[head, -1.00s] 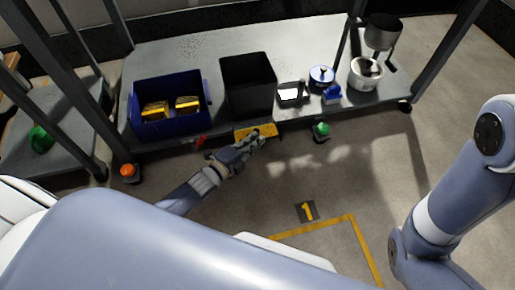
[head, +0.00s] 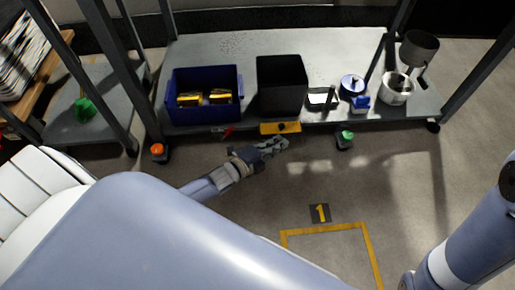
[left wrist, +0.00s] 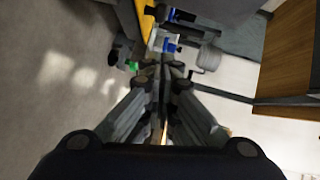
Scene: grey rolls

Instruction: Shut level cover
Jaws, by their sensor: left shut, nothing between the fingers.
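A yellow piece (head: 280,128) with a dark spot is on the front edge of the low grey shelf, below the black bin. It appears to be the level; whether its cover is open or shut is too small to tell. My left gripper (head: 280,144) is shut and empty, just in front of and below the yellow piece. In the left wrist view, the shut fingers (left wrist: 167,68) point toward the shelf edge, and a yellow strip (left wrist: 146,22) shows ahead of them. My right arm shows at the right of the head view, but its gripper is out of view.
On the shelf (head: 330,50) stand a blue crate (head: 205,112) with yellow items, a black bin (head: 282,98), a blue-lidded pot (head: 352,86) and a white pot (head: 397,90). Castors with orange (head: 157,150) and green (head: 345,138) tops are below. Floor in front is clear.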

